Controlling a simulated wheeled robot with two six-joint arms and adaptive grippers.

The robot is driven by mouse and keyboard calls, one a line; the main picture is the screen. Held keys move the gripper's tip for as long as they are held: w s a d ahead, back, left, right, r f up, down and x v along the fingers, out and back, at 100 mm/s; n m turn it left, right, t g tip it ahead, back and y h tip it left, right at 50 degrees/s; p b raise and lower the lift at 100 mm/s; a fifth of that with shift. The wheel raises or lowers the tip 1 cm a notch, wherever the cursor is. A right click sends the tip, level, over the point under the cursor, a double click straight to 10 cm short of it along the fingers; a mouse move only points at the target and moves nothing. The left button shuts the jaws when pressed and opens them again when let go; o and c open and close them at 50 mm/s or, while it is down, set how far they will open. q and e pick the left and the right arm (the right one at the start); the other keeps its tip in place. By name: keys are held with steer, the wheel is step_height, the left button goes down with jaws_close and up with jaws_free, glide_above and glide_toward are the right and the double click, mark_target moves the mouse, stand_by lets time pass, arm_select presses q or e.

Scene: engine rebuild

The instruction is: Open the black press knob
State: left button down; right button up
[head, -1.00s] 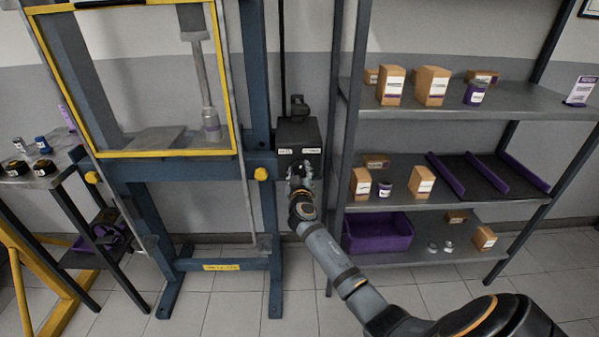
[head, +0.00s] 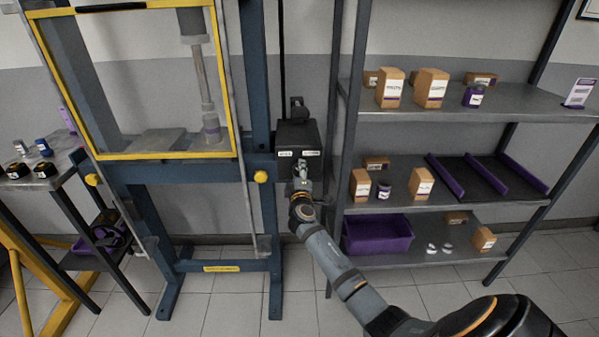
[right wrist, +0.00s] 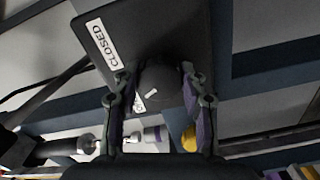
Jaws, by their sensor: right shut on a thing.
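The black press knob (right wrist: 160,85) is a dark round knob with a small white mark, on the face of a black box (head: 298,137). The box sits on the right side of the blue press frame. A white label (right wrist: 102,43) reading CLOSED shows on the box in the right wrist view. My right gripper (right wrist: 158,100) has its fingers on either side of the knob and is shut on it. In the head view my right gripper (head: 300,178) is at the front of the box and hides the knob. My left gripper is not in view.
The press has a yellow-framed clear guard (head: 150,154) and a yellow knob (head: 260,177). Grey shelves (head: 450,124) with boxes and a purple bin (head: 378,234) stand close on the right. A small side table (head: 40,178) stands at the left.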

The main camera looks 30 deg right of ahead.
steer(key=shift+f+n, duration=0.1)
steer(key=shift+n, duration=0.5)
steer(key=o, duration=1.1)
steer(key=shift+o, duration=0.2)
steer(key=v, duration=1.2)
steer(key=shift+s, duration=0.1)
